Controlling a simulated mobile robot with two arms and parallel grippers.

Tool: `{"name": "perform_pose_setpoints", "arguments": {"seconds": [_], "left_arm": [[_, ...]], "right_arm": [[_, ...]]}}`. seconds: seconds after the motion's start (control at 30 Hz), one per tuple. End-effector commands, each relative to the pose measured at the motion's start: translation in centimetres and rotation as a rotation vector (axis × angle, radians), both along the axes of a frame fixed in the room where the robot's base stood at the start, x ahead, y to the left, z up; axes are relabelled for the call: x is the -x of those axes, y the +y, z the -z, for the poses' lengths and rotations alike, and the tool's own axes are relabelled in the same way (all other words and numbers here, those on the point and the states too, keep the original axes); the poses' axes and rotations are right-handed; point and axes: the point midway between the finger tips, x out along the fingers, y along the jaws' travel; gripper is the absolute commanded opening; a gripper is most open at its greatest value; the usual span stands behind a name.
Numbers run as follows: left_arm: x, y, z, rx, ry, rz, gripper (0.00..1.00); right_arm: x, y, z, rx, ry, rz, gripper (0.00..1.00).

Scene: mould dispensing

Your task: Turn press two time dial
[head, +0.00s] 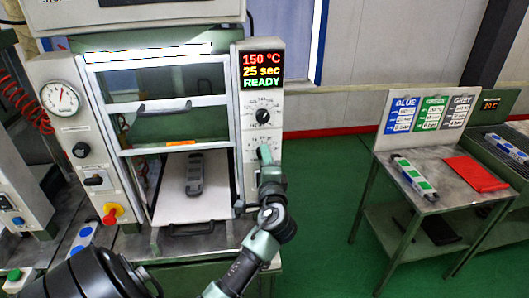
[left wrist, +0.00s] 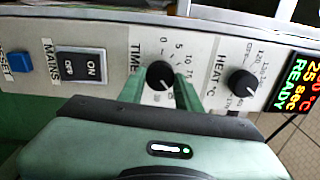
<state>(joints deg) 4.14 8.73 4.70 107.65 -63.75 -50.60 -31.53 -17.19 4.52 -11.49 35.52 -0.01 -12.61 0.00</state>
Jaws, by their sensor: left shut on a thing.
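The press (head: 70,140) stands in front of me, and its display (head: 262,70) reads 150 °C, 25 sec, READY. The black time dial (left wrist: 160,74) sits under the TIME scale in the left wrist view. My left gripper (left wrist: 158,88) has its two green fingers on either side of this dial, shut on it. In the head view my left gripper (head: 265,155) is at the press's right panel, below the heat dial (head: 263,116), and hides the time dial. The heat dial also shows in the left wrist view (left wrist: 242,83), beside the fingers and apart from them. My right gripper is not in view.
The mains switch (left wrist: 82,68) and blue reset button (left wrist: 20,62) are near my left gripper.

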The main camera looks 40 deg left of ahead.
Motion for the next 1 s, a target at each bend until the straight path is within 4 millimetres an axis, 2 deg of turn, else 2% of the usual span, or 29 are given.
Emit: {"name": "perform_pose_setpoints", "arguments": {"seconds": [0.03, 0.3, 0.93, 0.97, 1.0], "left_arm": [[0.0, -0.1, -0.1, -0.017, 0.028, 0.001, 0.0], [0.0, -0.1, 0.1, -0.095, 0.124, 0.002, 0.0], [0.0, -0.1, 0.3, -0.123, 0.16, 0.003, 0.0], [0.0, -0.1, 0.3, -0.122, 0.159, 0.003, 0.39], [0.0, -0.1, 0.3, -0.122, 0.159, 0.002, 0.5]], "right_arm": [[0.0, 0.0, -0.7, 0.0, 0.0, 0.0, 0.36], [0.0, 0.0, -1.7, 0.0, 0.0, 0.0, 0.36], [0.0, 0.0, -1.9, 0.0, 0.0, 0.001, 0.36], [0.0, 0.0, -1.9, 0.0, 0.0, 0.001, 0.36], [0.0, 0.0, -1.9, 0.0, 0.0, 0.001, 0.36]]}}
